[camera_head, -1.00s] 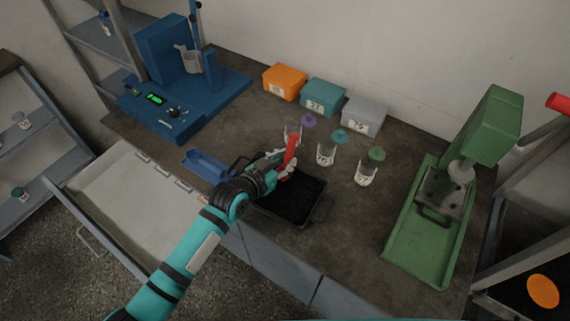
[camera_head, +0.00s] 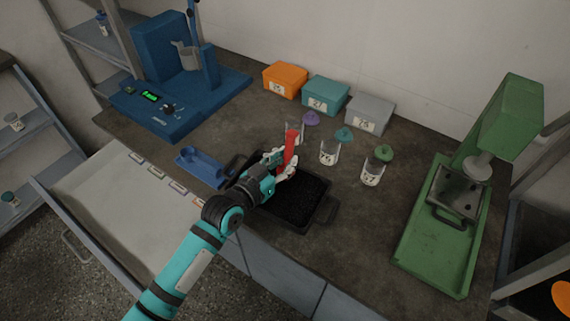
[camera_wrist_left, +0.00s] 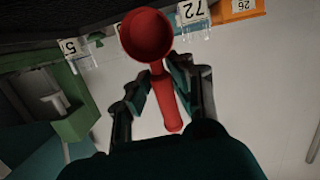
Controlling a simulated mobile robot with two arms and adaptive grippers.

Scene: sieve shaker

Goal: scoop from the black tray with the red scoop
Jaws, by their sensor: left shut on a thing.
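The red scoop (camera_head: 291,147) is in my left gripper (camera_head: 285,169), which is shut on its handle. In the left wrist view the scoop's round bowl (camera_wrist_left: 146,36) lies beyond the fingertips of my left gripper (camera_wrist_left: 160,72), and its inside looks empty. The black tray (camera_head: 328,211) holds dark granular material and sits near the table's front edge. My left gripper is over the tray's back left part, and my arm hides some of the tray. Whether the scoop touches the material I cannot tell. My right gripper is not in view.
Orange (camera_head: 285,80), teal (camera_head: 325,95) and grey (camera_head: 370,113) boxes line the wall. A blue tray (camera_head: 203,167) lies to the left. A blue machine (camera_head: 165,60) and a green machine (camera_head: 440,220) flank the table.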

